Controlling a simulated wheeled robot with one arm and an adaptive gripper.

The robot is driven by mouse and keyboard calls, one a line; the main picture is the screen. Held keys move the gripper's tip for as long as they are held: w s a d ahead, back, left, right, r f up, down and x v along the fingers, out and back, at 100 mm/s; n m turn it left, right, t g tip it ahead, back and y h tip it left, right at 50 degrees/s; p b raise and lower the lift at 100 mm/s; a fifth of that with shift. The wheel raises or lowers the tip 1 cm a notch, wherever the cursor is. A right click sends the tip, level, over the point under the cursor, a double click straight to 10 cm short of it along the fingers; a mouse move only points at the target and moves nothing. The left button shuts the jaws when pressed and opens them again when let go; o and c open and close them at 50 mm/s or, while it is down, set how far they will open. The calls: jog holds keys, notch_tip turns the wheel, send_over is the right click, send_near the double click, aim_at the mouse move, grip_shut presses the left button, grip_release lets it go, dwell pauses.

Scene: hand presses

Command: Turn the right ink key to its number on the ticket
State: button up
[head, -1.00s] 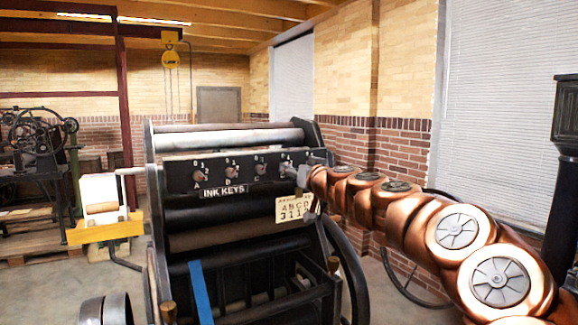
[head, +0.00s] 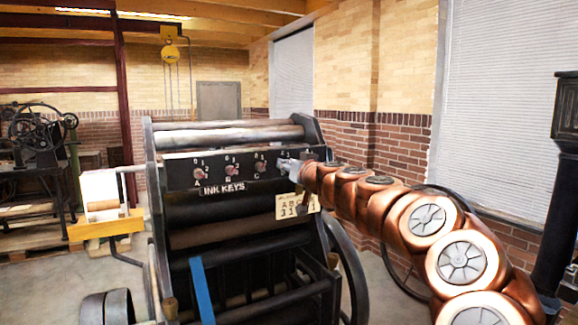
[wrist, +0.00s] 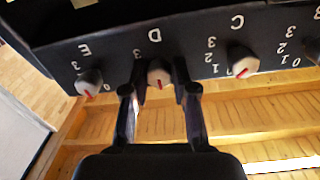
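The ink key panel (head: 225,168) is a black bar labelled INK KEYS across the press. The wrist view shows the panel upside down, with knobs E (wrist: 89,82), D (wrist: 159,73) and C (wrist: 241,62). My gripper (head: 287,167) is at the panel right of C. In the wrist view its fingers (wrist: 159,82) stand either side of knob D, with narrow gaps. D's red mark shows; most of its numbers are hidden. The cream ticket (head: 297,205) hangs below, partly covered by my arm.
A blue strip (head: 202,292) hangs in front. A brick wall (head: 400,150) stands behind my arm.

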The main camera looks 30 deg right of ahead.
grip_shut()
jog(key=shift+m, duration=0.3)
jog(key=shift+d+m+y+p, duration=0.1)
jog(key=shift+m+y+p, duration=0.2)
jog(key=shift+m+p, duration=4.75)
jog(key=m+b, duration=0.4)
jog(key=m, duration=0.1)
jog(key=shift+b, duration=0.3)
jog(key=o, duration=0.5)
grip_release()
